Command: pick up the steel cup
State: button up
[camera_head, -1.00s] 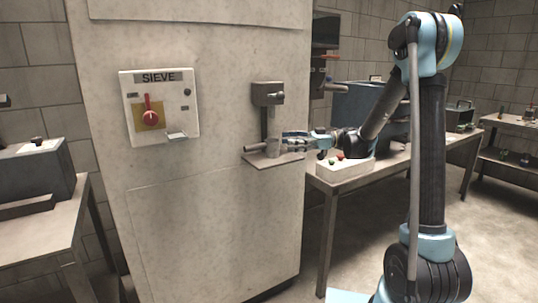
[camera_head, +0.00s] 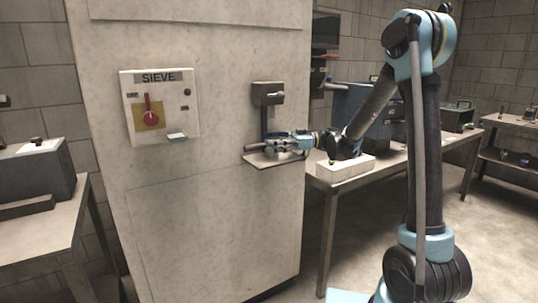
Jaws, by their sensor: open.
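The small grey steel cup (camera_head: 267,149) stands on a narrow shelf (camera_head: 262,162) on the front of the large pale cabinet. Its handle (camera_head: 252,147) points left. My gripper (camera_head: 274,143) reaches in from the right and is open. Its fingers overlap the cup in the picture and hide much of it. I cannot tell whether they touch it or sit around it.
A spout fixture (camera_head: 268,95) juts from the cabinet just above the cup. A SIEVE panel (camera_head: 160,106) with a red lever is to the left. A white box (camera_head: 345,170) sits on the right table beneath my wrist.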

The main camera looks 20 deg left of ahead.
jog(key=c, duration=1.4)
jog(key=shift+r, duration=0.15)
jog(key=shift+r, duration=1.45)
jog(key=shift+w+d+r, duration=0.1)
jog(key=shift+r, duration=0.1)
jog(key=v, duration=1.7)
jog(key=shift+d, duration=0.2)
